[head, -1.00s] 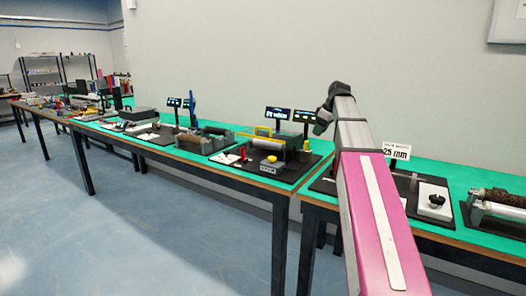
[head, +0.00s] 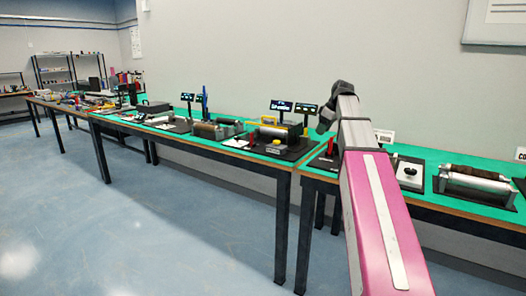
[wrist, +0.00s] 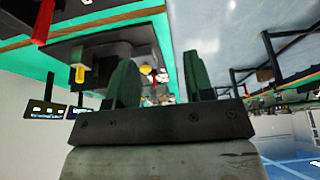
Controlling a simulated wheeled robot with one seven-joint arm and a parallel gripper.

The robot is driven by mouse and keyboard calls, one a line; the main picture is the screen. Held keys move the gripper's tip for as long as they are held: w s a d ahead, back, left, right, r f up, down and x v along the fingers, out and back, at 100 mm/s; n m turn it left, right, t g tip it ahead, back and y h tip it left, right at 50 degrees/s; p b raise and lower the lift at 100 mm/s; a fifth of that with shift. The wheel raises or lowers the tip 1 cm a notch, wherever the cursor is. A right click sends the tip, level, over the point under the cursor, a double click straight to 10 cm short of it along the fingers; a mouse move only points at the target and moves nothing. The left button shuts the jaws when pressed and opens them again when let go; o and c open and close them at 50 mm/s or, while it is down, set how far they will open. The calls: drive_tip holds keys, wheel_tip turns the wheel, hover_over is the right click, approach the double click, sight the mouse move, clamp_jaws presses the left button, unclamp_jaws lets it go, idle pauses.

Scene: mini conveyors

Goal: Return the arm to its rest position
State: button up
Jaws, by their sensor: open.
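My arm, pink and grey, rises through the right half of the head view and stands in front of the green-topped tables. My gripper (wrist: 160,78) shows in the wrist view as two dark green fingers, well apart, with nothing held between them. In the head view the dark arm end (head: 329,116) is seen against the wall, beside the right-hand table's equipment in the picture. The fingers are hard to make out there. The wrist view is strongly tilted, with table edges at the top and floor at the right.
Several small conveyor rigs stand on the tables, among them a roller conveyor (head: 474,187) at the right and a rig with a yellow handle (head: 263,131) at mid-picture. A yellow knob (wrist: 79,73) shows near the fingers in the wrist view. Open blue floor (head: 150,230) lies at the left front.

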drive_tip(key=s+a+f+m+h, duration=0.1)
drive_tip(key=s+a+f+m, duration=0.1)
drive_tip(key=s+f, duration=0.6)
drive_tip(key=s+a+f+m+g+h, duration=0.1)
drive_tip(key=s+f+m, duration=0.4)
drive_tip(key=f, duration=1.7)
drive_tip(key=s+a+f+m+g+h, duration=0.1)
drive_tip(key=s+a+f+m, duration=0.2)
drive_tip(key=s+f, duration=0.9)
wheel_tip(320, 180, down, 4)
drive_tip(key=shift+s+r+m+h, duration=0.25)
drive_tip(key=shift+m+h, duration=0.05)
drive_tip(key=shift+m, duration=0.3)
drive_tip(key=shift+a, duration=0.1)
